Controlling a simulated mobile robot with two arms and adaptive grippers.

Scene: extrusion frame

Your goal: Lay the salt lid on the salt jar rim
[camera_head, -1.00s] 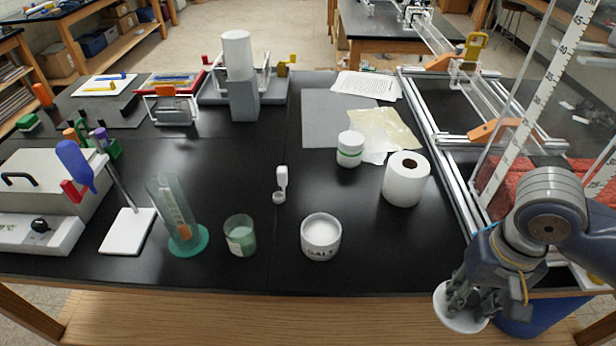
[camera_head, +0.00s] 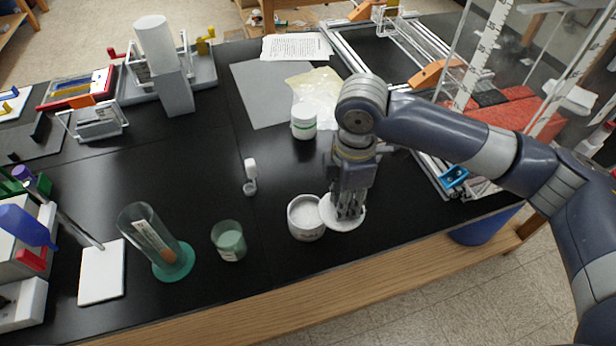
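The salt jar (camera_head: 305,225) is a small white tub standing open on the black bench near its front edge, with white salt inside. My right gripper (camera_head: 347,212) points down just right of the jar and is shut on the white round salt lid (camera_head: 340,222). The lid is roughly level, and its left edge overlaps the jar's right side in the picture. I cannot tell whether lid and rim touch. My gripper hides part of the lid. My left gripper is not in view.
A glass beaker (camera_head: 229,241) with green contents and a tall cylinder on a green base (camera_head: 175,262) stand left of the jar. A small white scoop (camera_head: 250,178) lies behind it. A white-lidded jar (camera_head: 303,121) stands farther back. The bench's wooden front edge (camera_head: 330,278) is close.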

